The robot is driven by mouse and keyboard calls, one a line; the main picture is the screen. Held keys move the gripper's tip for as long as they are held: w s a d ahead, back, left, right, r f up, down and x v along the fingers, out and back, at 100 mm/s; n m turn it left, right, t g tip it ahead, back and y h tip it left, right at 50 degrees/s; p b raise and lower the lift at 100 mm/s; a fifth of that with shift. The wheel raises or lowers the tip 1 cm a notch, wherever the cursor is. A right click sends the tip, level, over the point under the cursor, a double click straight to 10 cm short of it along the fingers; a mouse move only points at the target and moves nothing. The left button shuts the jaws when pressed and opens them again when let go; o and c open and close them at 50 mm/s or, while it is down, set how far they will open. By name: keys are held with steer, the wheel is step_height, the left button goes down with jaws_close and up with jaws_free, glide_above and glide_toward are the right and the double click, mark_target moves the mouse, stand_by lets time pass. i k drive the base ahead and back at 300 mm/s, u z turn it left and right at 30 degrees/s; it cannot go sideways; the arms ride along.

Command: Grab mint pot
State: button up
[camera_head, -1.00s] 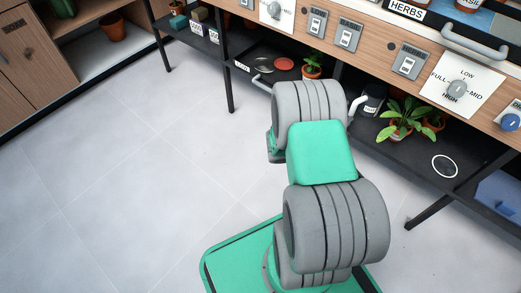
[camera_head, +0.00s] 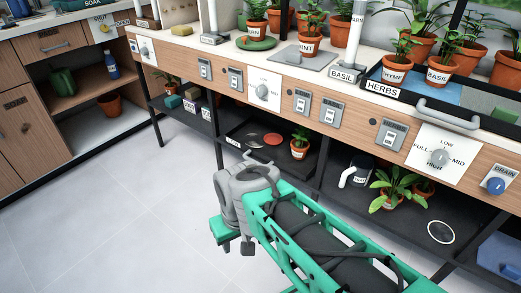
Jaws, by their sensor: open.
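A small terracotta pot with a leafy green plant and a white label that seems to read MINT (camera_head: 309,46) stands on the grey plate on the counter. Another small labelled pot (camera_head: 393,75) stands in the herbs tray (camera_head: 371,91), beside a pot labelled BASIL (camera_head: 438,76); its label also looks like MINT, but is too small to be sure. My gripper (camera_head: 237,246) is open and points down in front of the bench, low and left of these pots, touching none of them. My arm hides part of its jaws.
The bench front (camera_head: 262,88) carries switches, knobs and a protruding tray handle (camera_head: 447,115). A lower shelf (camera_head: 400,222) holds a mug (camera_head: 359,172) and potted plants (camera_head: 392,190). The floor (camera_head: 110,215) at left is clear.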

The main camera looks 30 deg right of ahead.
mark_target(309, 41)
steer(key=z, duration=1.35)
steer(key=i, duration=0.6)
steer(key=u, duration=2.45)
